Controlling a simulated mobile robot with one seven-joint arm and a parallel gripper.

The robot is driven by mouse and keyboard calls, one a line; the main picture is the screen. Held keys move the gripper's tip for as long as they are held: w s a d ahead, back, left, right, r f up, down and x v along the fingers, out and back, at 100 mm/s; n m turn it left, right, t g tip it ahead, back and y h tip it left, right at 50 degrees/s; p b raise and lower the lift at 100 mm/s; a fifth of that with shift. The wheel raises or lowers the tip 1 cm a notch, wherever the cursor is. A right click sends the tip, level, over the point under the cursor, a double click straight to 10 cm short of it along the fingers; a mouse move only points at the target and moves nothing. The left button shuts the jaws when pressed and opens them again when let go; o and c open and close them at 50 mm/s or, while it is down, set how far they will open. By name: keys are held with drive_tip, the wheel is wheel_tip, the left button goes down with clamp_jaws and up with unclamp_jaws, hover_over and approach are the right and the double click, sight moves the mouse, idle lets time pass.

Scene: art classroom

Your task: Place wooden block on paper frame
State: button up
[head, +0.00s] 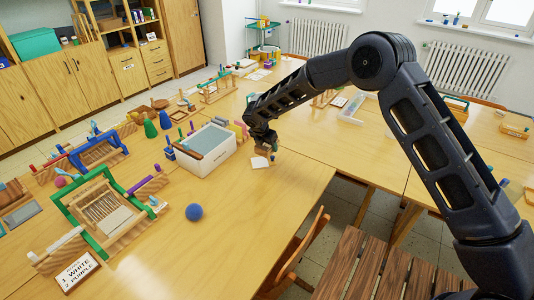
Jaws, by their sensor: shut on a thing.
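My gripper (264,150) is at the end of my arm, low over the middle table near its right edge. It is shut on what looks like a small wooden block, mostly hidden by the fingers. A small flat whitish piece (260,162) lies on the table just below it. A green-edged wooden frame (78,212) with a mesh and a pale sheet, likely the paper frame, rests at the front left, well left of my gripper. A similar blue-edged frame (99,147) sits behind it.
A white tub (203,164) with grey contents stands just left of my gripper. A blue ball (194,212) and a card sign (77,272) lie nearer the front. The table (245,235) is clear at its front right. A wooden chair (290,262) stands beside it.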

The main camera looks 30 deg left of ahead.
drive_tip(key=shift+f, duration=2.25)
drive_tip(key=shift+f, duration=0.6)
drive_tip(key=o, duration=1.1)
drive_tip(key=shift+r, duration=0.25)
drive_tip(key=v, duration=1.2)
drive_tip(key=shift+r, duration=0.35)
